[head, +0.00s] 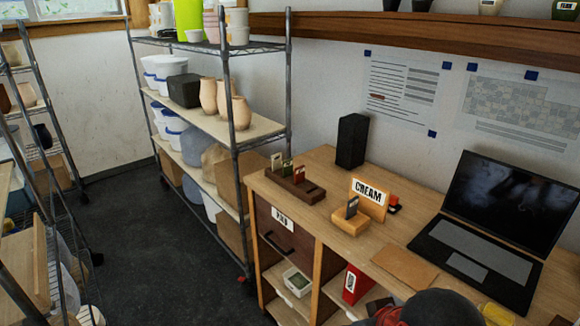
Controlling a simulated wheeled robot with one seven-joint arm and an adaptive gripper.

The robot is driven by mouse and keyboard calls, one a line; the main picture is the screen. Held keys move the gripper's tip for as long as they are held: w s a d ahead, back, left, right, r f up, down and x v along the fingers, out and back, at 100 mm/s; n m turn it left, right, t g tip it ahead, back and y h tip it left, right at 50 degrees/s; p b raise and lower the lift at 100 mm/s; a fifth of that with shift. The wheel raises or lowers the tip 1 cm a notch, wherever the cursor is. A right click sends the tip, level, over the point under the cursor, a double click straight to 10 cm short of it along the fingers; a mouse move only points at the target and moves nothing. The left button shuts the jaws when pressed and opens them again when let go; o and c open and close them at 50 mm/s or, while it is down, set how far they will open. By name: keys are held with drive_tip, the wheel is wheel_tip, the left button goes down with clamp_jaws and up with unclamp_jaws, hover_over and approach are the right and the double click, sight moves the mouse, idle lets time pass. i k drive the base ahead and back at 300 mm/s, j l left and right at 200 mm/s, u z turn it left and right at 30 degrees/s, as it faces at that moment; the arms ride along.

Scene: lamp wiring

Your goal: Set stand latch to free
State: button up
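I cannot make out a part that is clearly the stand latch. On the desk, a wooden stand (350,222) holds small cards in front of an upright sign (368,196) reading CREAM. A small red and black piece (394,204) sits just right of the sign; I cannot tell what it is or how it is set. A darker wooden rack (296,186) with several coloured cards stands to the left. My gripper is not in view. A dark rounded shape with red at the bottom edge is cut off and unclear.
A laptop (485,215) stands open on the desk's right. A black box (352,141) stands at the desk's back. Below are a drawer (283,240) and open cubbies. Shelving with pots (208,97) stands left of the desk. Dark floor (165,250) is clear between the racks.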

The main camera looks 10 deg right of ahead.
sight(394, 201)
drive_tip(key=z, duration=0.4)
drive_tip(key=i+j+z, duration=0.1)
drive_tip(key=z, duration=0.25)
drive_tip(key=j+z, duration=0.1)
drive_tip(key=z, duration=0.3)
drive_tip(key=i+j+z, duration=0.1)
drive_tip(key=z, duration=0.25)
drive_tip(key=i+j+z, duration=0.1)
drive_tip(key=j+z, duration=0.25)
drive_tip(key=j, duration=0.45)
drive_tip(key=j+z, duration=0.3)
drive_tip(key=j, duration=0.5)
drive_tip(key=j+z, duration=0.35)
drive_tip(key=j, duration=0.8)
drive_tip(key=k+j, duration=0.1)
drive_tip(key=j, duration=0.2)
